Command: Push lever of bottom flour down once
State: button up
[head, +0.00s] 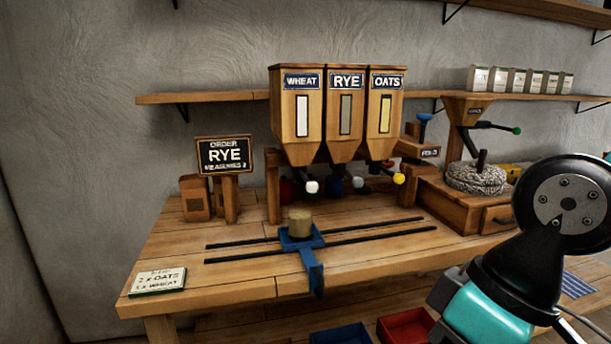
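Three wooden hoppers stand side by side: wheat (300,125), rye (345,130) and oats (386,128). A lever with a white ball (312,187) sticks out under the wheat hopper. A tan round container (299,222) sits on a blue carriage (300,240) roughly below the wheat hopper. My gripper is not in view; part of my arm shows at right.
An order sign (225,156) reads rye, measures 2. Two dark rails (380,234) cross the bench. A millstone (476,180) and drawer box stand at right, near my arm. Blue and red trays (405,326) sit below. The front bench is mostly clear.

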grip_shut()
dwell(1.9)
